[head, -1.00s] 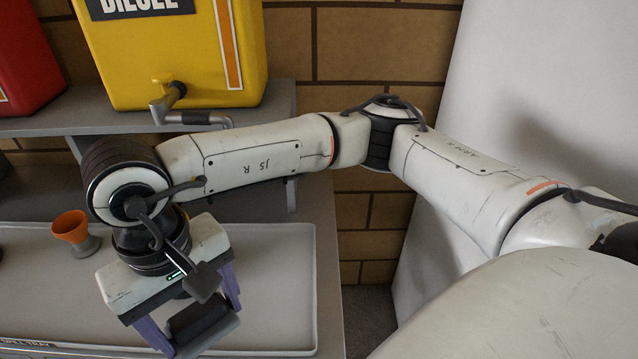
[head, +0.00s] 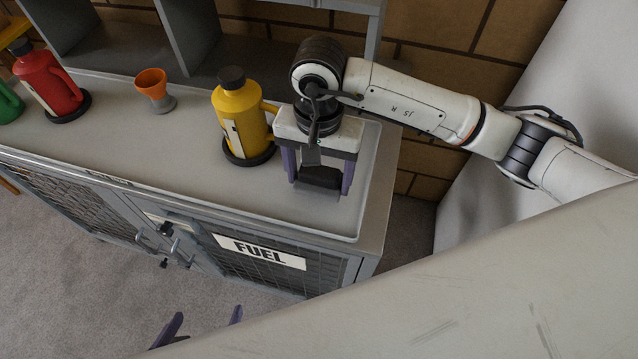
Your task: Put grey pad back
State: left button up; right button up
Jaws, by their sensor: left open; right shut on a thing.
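My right gripper (head: 319,184) points down over the right end of the grey tray-topped counter (head: 190,180). Its purple fingers are shut on a dark grey block-like pad (head: 318,177). I cannot tell whether the pad touches the counter top. A yellow jug (head: 238,112) with a black cap stands on a round dark base (head: 247,158) just left of this gripper. My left gripper (head: 208,318) is open and empty at the bottom of the view, low in front of the cabinet. Only its purple fingertips show; my pale arm hides the rest.
An orange funnel cup (head: 151,82) on a grey foot, a red jug (head: 48,80) on a dark round base and a green jug (head: 8,104) stand further left. Grey shelf uprights (head: 190,32) rise behind. The counter's front middle is clear. A FUEL sign (head: 262,251) marks a mesh door.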

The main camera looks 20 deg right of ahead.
aim_at(319, 188)
notch_tip(319, 188, down, 4)
jog(key=shift+r, duration=0.1)
jog(key=shift+f, duration=0.2)
jog(key=o, duration=0.9)
jog(key=shift+o, duration=0.2)
jog(key=shift+r, duration=0.1)
